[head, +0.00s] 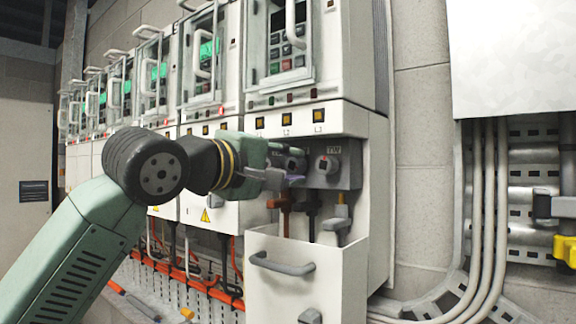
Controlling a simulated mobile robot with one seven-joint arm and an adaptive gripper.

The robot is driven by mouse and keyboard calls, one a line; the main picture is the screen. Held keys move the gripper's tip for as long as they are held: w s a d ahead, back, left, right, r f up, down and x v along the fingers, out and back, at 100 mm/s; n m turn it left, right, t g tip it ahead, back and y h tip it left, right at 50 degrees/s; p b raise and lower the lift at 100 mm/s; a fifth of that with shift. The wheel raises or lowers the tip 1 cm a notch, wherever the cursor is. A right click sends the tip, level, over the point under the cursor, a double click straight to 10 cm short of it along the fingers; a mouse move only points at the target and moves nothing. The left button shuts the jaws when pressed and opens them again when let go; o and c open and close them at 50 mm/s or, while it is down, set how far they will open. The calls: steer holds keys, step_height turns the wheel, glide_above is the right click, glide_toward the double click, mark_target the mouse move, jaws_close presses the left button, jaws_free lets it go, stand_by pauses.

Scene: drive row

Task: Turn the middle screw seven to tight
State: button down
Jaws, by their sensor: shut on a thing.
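The near drive cabinet (345,150) has an open terminal bay under the labels L1, L2 and L3. In it is a grey terminal block (345,178). The right screw (329,165) faces out, uncovered, as a round dark head. The middle screw (294,162) sits left of it, partly covered by my gripper. My gripper (283,178) comes in from the left, its fingers shut at the middle screw. The contact between fingers and screw is small and partly hidden. The left screw is hidden behind my gripper.
An open white front panel with a grey handle (282,264) stands below the bay. Dark and copper cable ends (311,212) hang under the block. Several similar drives (205,60) run off to the left. Grey conduits (488,210) and a white box (512,55) are on the right.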

steer(key=c, duration=1.3)
jaws_free()
steer(key=shift+s, duration=0.1)
steer(key=v, duration=1.2)
